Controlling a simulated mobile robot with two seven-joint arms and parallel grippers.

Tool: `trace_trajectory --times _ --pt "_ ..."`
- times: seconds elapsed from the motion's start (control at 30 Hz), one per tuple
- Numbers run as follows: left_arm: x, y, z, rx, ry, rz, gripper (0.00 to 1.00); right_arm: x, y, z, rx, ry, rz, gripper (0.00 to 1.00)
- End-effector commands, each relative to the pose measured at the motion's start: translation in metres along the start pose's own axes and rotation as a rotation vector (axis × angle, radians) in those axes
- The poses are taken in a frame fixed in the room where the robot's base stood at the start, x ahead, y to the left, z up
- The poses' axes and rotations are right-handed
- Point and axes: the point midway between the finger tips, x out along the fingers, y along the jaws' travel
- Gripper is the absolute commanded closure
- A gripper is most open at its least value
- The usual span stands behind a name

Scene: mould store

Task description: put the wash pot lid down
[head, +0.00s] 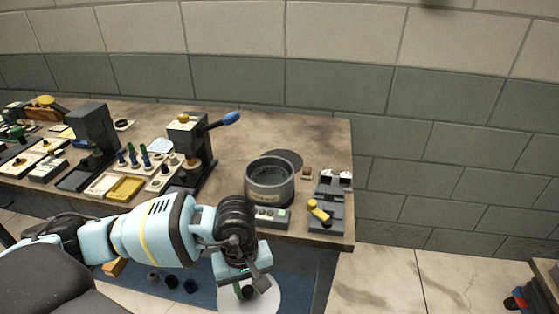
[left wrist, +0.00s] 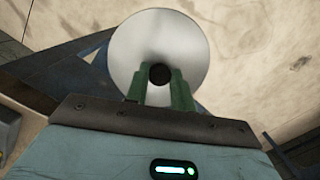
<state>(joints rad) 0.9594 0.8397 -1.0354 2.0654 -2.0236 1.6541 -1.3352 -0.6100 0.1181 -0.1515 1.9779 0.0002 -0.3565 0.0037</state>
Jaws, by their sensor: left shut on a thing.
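My left gripper (head: 250,290) is shut on the black knob (left wrist: 160,75) of the wash pot lid, a round pale metal disc. The lid (head: 270,303) is in front of the bench's front edge, at the bottom of the head view, partly hidden by the gripper. In the left wrist view the lid (left wrist: 170,30) spreads beyond the green fingers, with the knob between them. The wash pot (head: 270,190), a round grey vessel, stands open on the bench near its right end, beyond my gripper. My right gripper is not in view.
A dark flat disc (head: 287,157) lies behind the pot. A small control box (head: 271,216) is before it, and a dark fixture with a yellow handle (head: 325,213) is right of it. A lever press (head: 190,150) stands left. The bench's (head: 310,130) back right is clear.

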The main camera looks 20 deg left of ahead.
Motion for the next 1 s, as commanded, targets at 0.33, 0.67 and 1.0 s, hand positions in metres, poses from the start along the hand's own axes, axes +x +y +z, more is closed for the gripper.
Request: trace_trajectory --times 0.33,0.67,1.0 --pt "0.033 -0.008 0.01 0.573 -0.014 -0.063 1.0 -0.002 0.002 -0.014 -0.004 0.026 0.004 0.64" --pt "0.044 -0.012 0.012 0.751 -0.023 -0.083 1.0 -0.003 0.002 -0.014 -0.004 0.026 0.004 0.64" --pt "0.044 -0.012 0.012 0.751 -0.023 -0.083 1.0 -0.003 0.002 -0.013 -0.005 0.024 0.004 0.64"
